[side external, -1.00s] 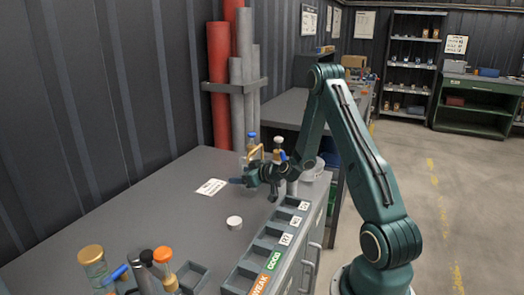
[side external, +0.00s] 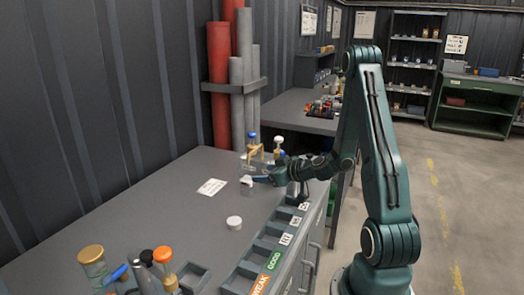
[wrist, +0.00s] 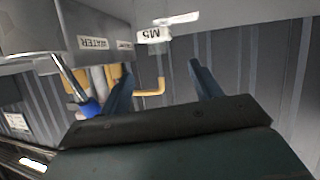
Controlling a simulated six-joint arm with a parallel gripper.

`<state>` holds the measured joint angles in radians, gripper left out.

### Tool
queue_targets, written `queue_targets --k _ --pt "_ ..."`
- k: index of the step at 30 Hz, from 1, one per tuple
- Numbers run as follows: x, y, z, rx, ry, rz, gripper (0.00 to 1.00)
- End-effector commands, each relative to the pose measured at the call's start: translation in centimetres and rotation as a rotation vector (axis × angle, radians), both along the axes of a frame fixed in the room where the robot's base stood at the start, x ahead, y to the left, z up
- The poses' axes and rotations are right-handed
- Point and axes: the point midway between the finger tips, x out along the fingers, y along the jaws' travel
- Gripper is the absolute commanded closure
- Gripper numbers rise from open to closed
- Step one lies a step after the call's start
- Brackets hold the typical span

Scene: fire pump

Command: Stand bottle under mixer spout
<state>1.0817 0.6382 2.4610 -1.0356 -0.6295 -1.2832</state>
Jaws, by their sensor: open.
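My gripper (side external: 258,179) is open at the far part of the bench, its blue fingers pointing left. A small pale bottle-like object (side external: 246,188) with a white top stands at the fingertips; I cannot tell whether they touch. The mixer's brass-yellow spout (side external: 256,151) is behind and above the fingers; it also shows in the wrist view (wrist: 150,91). Whether that label is on the bottle is unclear.
A blue-capped part (wrist: 92,108) and a "WATER" label (wrist: 95,42) are left in the wrist view. A white card (side external: 211,187) and round white cap (side external: 234,222) lie on the bench.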

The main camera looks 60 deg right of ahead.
Motion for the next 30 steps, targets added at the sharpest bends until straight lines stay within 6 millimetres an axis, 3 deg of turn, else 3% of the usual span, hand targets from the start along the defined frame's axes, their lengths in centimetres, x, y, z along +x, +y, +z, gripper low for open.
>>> queue_targets --k 23,30 --pt "-0.5 0.3 0.3 0.000 0.002 0.007 0.36" --pt "0.7 3.1 1.7 0.002 0.025 0.099 0.36"
